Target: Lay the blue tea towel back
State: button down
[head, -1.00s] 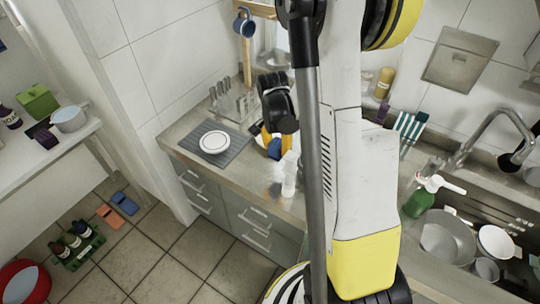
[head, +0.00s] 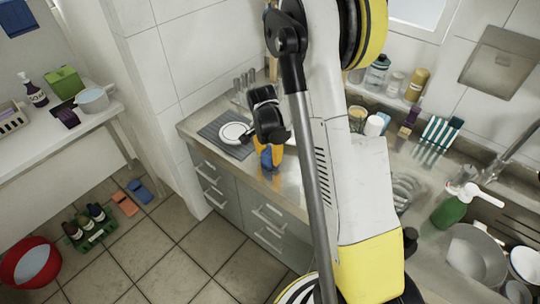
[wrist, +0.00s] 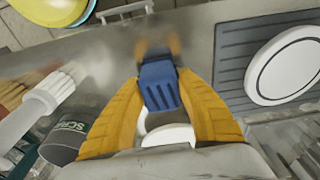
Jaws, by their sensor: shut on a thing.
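My gripper (head: 268,163) is shut, with a blue piece with darker stripes between its orange fingers; it looks like the blue tea towel (head: 266,157). Whether the towel touches the worktop cannot be told. Another blue cloth-like thing (head: 18,18) shows at the top left of the head view.
The plate lies on a grey ribbed mat (head: 213,128). A white brush (wrist: 42,100) and a dark can (wrist: 65,140) stand close to the gripper. A sink with pots (head: 475,255) is at the right. A side shelf (head: 60,140) is at the left.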

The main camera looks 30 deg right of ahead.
jog(key=shift+f, duration=0.1)
jog(key=shift+f+b, duration=0.15)
jog(key=shift+b, duration=0.15)
jog(key=c, duration=1)
grip_release()
jog(key=shift+o, duration=0.2)
